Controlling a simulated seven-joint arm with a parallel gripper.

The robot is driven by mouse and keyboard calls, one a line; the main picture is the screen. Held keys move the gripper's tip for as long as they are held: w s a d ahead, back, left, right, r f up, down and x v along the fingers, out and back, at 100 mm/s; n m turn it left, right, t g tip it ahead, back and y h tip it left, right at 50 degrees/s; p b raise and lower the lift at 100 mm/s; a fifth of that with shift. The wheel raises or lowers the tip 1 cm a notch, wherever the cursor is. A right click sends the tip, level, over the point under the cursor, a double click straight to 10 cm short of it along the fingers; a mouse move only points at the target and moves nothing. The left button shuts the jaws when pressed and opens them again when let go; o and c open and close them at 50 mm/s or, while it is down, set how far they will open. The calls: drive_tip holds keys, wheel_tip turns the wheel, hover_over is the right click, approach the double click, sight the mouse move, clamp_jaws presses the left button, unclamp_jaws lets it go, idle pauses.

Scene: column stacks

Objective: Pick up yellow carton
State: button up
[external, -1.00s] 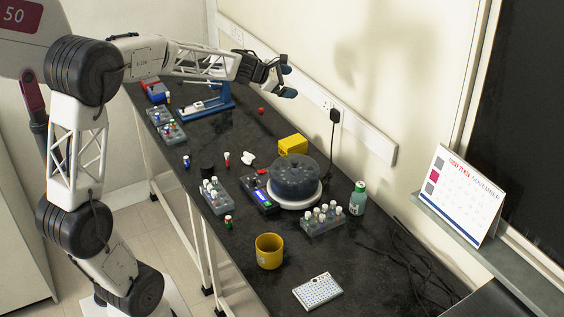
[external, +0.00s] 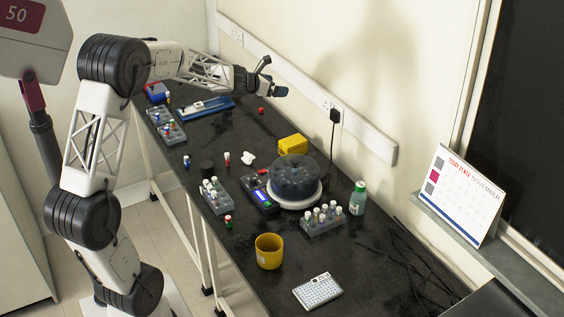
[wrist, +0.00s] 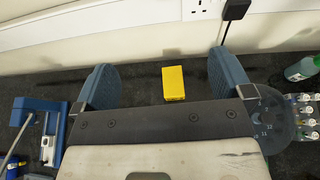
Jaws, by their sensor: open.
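The yellow carton (external: 293,146) stands on the dark bench near the back wall, just behind the round lidded device. In the wrist view the yellow carton (wrist: 173,83) shows between my two fingers, beyond them and right of the middle of the gap. My gripper (external: 272,77) is open and empty. It is in the air above the far part of the bench, well apart from the carton. Its two blue-grey fingers also show in the wrist view (wrist: 158,82), spread wide. Nothing hides the carton in the wrist view.
A centrifuge-like round device (external: 294,180) stands close in front of the carton. A green bottle (external: 358,197), vial racks (external: 324,219), a yellow mug (external: 269,251) and a blue stand (external: 206,108) are also on the bench. A plug and cable (external: 334,116) hang on the wall.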

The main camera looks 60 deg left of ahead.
approach(286, 144)
drive_tip(key=x, duration=0.4)
drive_tip(key=shift+w+d, duration=0.1)
drive_tip(key=shift+d, duration=0.05)
drive_tip(key=shift+x, duration=1.35)
drive_tip(key=shift+f, duration=0.1)
drive_tip(key=shift+x, duration=2.55)
drive_tip(key=c, duration=1.1)
